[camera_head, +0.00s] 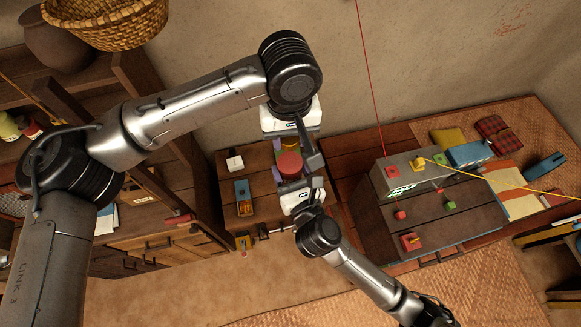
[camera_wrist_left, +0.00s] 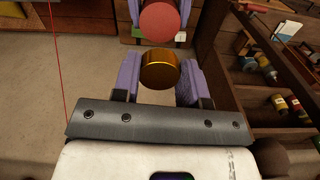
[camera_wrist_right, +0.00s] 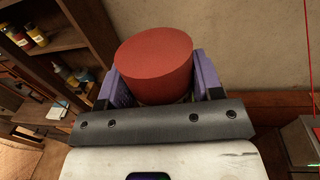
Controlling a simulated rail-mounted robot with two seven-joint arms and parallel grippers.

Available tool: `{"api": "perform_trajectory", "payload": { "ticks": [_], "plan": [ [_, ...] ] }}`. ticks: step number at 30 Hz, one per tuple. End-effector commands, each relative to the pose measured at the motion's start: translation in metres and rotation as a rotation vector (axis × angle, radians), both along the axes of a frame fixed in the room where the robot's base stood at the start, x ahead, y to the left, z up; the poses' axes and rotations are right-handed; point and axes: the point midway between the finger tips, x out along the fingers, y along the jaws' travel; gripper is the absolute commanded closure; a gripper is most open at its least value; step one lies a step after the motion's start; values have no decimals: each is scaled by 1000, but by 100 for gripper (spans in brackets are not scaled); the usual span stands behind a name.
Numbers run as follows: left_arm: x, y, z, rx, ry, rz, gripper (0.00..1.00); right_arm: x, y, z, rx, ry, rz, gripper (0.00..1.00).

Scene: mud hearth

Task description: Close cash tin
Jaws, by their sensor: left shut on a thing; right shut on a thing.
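A red round piece (camera_head: 289,163), like a tin's lid or body, is held between the purple fingers of my right gripper (camera_head: 292,181). It fills the right wrist view (camera_wrist_right: 155,65). A gold round piece (camera_wrist_left: 160,69) is between the purple fingers of my left gripper (camera_wrist_left: 160,82), which is shut on it. In the left wrist view the red piece (camera_wrist_left: 160,17) is beyond the gold one, with a gap between them in the picture. In the head view the gold piece is hidden. I cannot tell which piece is the lid.
A wooden chest (camera_head: 440,222) with coloured blocks and strings is to the right. Shelves with a wicker basket (camera_head: 110,25) are at the left.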

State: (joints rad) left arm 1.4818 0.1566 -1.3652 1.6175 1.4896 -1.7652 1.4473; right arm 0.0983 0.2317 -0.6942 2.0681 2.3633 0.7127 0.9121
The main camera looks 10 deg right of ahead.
Motion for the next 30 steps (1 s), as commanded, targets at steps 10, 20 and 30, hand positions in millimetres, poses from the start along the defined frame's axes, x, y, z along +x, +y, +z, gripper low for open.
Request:
{"api": "perform_trajectory", "payload": {
  "ticks": [10, 20, 30],
  "plan": [
    [0, 0, -11, -1, 1, -1, 82, 0, 0, 0, 0, -1, 0, 83],
    [0, 0, -37, 1, 1, -1, 82, 0, 0, 0, 0, -1, 0, 83],
    [0, 0, -40, 0, 0, -1, 82, 0, 0, 0, 0, -1, 0, 83]
  ]
}}
